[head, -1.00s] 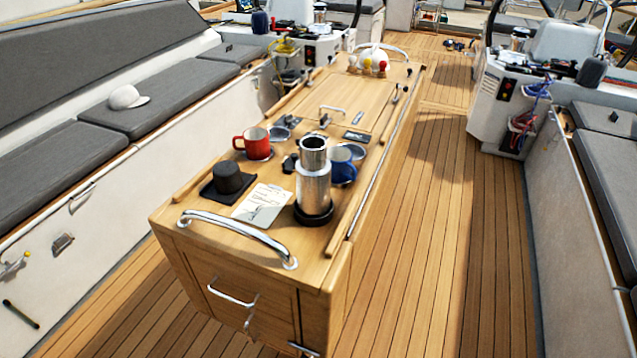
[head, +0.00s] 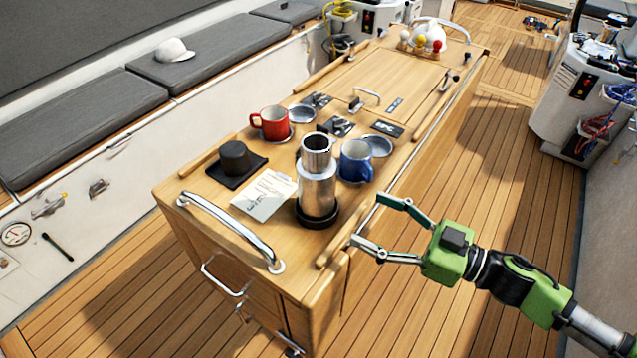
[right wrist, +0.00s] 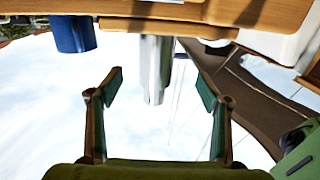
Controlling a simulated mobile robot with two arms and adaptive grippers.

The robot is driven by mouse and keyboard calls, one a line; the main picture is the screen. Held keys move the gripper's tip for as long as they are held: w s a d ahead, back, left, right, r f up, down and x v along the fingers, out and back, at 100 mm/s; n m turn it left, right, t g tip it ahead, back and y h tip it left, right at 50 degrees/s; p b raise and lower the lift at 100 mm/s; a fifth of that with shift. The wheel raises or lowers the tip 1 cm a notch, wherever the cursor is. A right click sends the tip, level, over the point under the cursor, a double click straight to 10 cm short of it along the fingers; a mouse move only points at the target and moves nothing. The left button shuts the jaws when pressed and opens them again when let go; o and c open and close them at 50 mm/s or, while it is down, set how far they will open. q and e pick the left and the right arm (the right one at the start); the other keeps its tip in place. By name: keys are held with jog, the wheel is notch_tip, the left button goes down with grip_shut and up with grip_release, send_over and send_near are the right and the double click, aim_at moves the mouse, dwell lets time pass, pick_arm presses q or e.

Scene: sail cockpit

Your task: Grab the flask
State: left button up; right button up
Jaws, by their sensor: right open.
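The flask (head: 317,192) is a shiny steel cylinder with a narrower neck. It stands upright in a dark round base near the front right corner of the wooden cockpit table (head: 400,75). My right gripper (head: 368,221) is open and empty at the table's right edge, its fingers pointing left toward the flask and apart from it. In the right wrist view, which looks upside down, the flask (right wrist: 155,62) appears centred between the open fingers (right wrist: 157,80), farther off. My left gripper is not in view.
A blue mug (head: 356,161) stands close behind the flask on its right. A red mug (head: 272,123), a black cup-like piece (head: 235,157) on a dark mat and a paper card (head: 264,194) lie to the left. A steel rail (head: 235,231) curves along the front edge.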

aim_at(332, 199)
jog(key=x, duration=0.1)
jog(key=p+x, duration=0.1)
jog(key=x, duration=0.2)
jog(key=shift+r+p, duration=0.35)
jog(key=x, duration=0.2)
jog(key=p+x, duration=0.1)
jog(key=x, duration=0.1)
jog(key=shift+w+f, duration=0.15)
jog(key=shift+f, duration=0.1)
jog(key=shift+w+a, duration=0.15)
jog(key=shift+a, duration=0.05)
jog(key=p+x, duration=0.2)
jog(key=x, duration=0.2)
jog(key=shift+w+a, duration=0.1)
jog(key=shift+w, duration=0.15)
jog(key=shift+w+a, duration=0.1)
jog(key=shift+a, duration=0.05)
jog(key=shift+f, duration=0.1)
jog(key=c, duration=1.6)
